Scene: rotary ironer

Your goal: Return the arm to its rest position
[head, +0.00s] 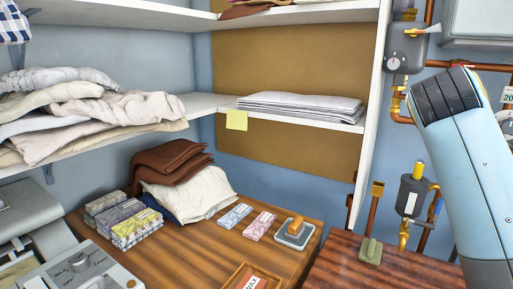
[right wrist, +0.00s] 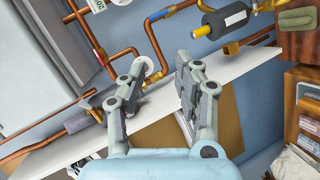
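My right arm (head: 470,160) rises at the right edge of the head view, a light blue link with a dark ribbed joint on top. Its gripper is outside that view. In the right wrist view my right gripper (right wrist: 160,64) has its two grey fingers well apart, with nothing between them. Copper pipes and a white shelf edge show behind the fingers; I cannot tell how near they are. My left gripper and left arm are not in view.
Copper pipes, a grey regulator (head: 405,48) and a dark cylinder with a yellow top (head: 412,195) are on the wall near my right arm. White shelves (head: 290,120) hold folded linen. The wooden counter (head: 180,265) bears boxes, cloths and a stamp on a pad (head: 295,232).

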